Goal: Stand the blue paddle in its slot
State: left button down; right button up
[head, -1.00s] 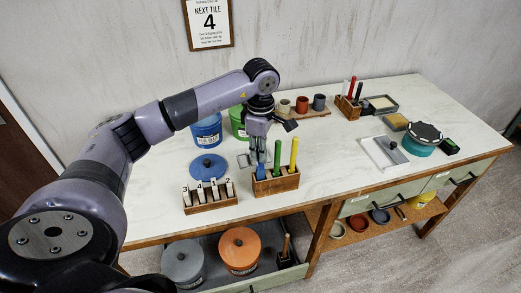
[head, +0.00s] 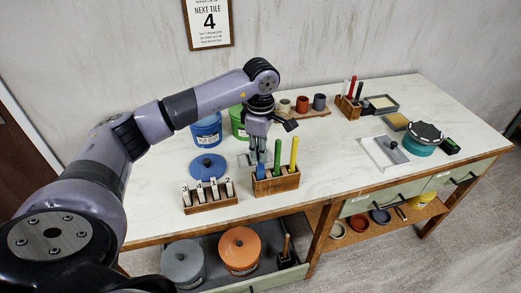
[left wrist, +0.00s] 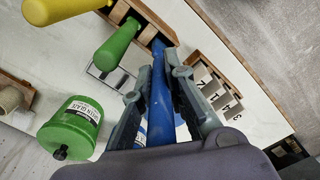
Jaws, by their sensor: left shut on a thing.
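The blue paddle (head: 261,171) is upright at the left end of the wooden slotted rack (head: 277,187), beside the green paddle (head: 277,156) and the yellow paddle (head: 293,155). My left gripper (head: 257,155) is shut on the blue paddle from above. In the left wrist view the blue paddle (left wrist: 160,105) runs between the two fingers (left wrist: 160,75) toward the rack (left wrist: 150,15). Its far end meets the rack's end compartment; how deep it sits is hidden. My right gripper is not in view.
A block holder with numbered tiles (head: 209,201) stands close left of the rack. A blue lid (head: 208,165), a blue tub (head: 207,131) and a green tub (head: 238,122) are behind. An open drawer with an orange-lidded tub (head: 240,250) is below.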

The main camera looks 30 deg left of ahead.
aim_at(261, 164)
pick_arm(q)
jog(key=shift+f+b, duration=1.1)
jog(key=shift+f, duration=0.35)
jog(key=shift+f+b, duration=0.65)
jog(key=shift+f, duration=0.2)
jog(key=shift+f, duration=0.1)
dwell(0.3)
jog(key=c, duration=1.5)
grip_release()
jog(key=shift+c, duration=0.2)
jog(key=shift+r+p, duration=1.9)
jog(key=shift+r, duration=1.65)
jog(key=shift+a, duration=0.1)
